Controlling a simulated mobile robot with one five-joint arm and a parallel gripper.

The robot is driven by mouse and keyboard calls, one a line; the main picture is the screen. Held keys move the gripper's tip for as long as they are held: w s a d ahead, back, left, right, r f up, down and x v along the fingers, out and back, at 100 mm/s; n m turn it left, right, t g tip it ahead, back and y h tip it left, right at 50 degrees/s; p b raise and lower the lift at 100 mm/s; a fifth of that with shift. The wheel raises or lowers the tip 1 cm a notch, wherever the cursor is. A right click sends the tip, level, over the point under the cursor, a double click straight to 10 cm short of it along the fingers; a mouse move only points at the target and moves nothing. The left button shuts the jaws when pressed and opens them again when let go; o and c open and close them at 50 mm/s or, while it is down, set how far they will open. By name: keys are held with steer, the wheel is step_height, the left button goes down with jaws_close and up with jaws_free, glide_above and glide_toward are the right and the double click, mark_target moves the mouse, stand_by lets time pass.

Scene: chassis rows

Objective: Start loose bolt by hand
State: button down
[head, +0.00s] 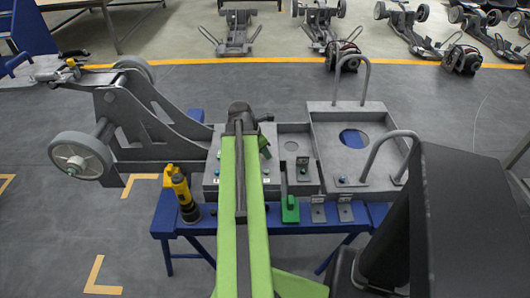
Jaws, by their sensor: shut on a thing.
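My gripper (247,117) is at the far end of my green arm, above the grey chassis box (203,178). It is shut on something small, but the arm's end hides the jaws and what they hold. I cannot make out the loose bolt for certain. A small dark piece (213,211) lies at the front edge of the blue bench, right of the yellow and black power driver (182,191). A green piece (265,150) shows just right of my arm, partly hidden.
The chassis has a grey wheel (82,158) at left and a tray with two tube handles (338,63) at right. A green-handled tool (290,211) and angle brackets (345,209) line the blue bench's (160,225) front edge. More carts (233,32) stand behind the yellow floor line.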

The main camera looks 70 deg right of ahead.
steer(key=shift+w+d+m+g, duration=0.15)
steer(key=shift+m+g, duration=0.15)
steer(key=shift+m, duration=0.8)
steer(key=shift+y, duration=0.3)
steer(key=m+y, duration=0.1)
steer(key=m, duration=0.2)
steer(key=shift+d+g, duration=0.15)
steer(key=shift+g, duration=0.15)
steer(key=shift+m+y, duration=0.3)
steer(key=shift+m, duration=0.5)
steer(key=shift+a+m, duration=0.2)
steer(key=shift+m, duration=0.1)
